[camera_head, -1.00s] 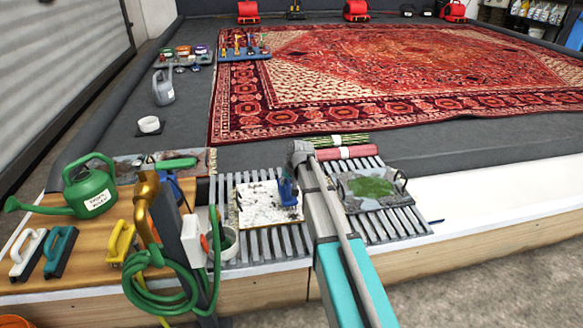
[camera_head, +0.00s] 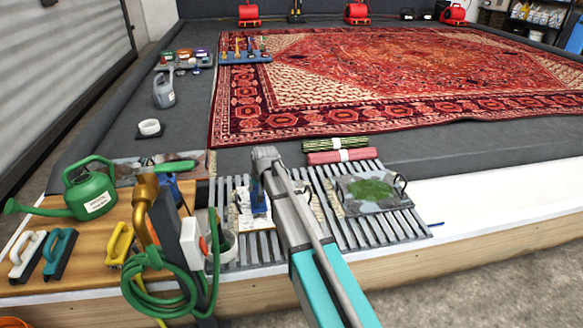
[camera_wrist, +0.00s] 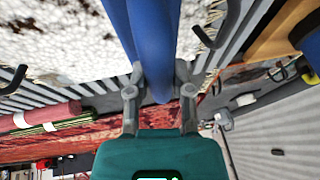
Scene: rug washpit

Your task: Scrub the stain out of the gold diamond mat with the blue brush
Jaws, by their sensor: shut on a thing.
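My gripper (camera_wrist: 158,92) is shut on the blue brush (camera_wrist: 152,45), whose long blue handle runs between the fingers in the wrist view. In the head view the blue brush (camera_head: 258,200) stands over a whitish mat (camera_head: 243,219) on the slatted rack, left of my arm. The mat is white with dark specks and a thin yellowish edge; it also fills the upper part of the wrist view (camera_wrist: 60,40). My arm covers its right part. No diamond pattern is readable, and the brush's bristles are hidden.
A grey mat with a green patch (camera_head: 369,189) lies right of my arm on the rack. Rolled red (camera_head: 340,156) and green (camera_head: 335,143) rugs lie behind. A green watering can (camera_head: 90,195), yellow brush (camera_head: 119,242) and hose (camera_head: 160,290) crowd the left.

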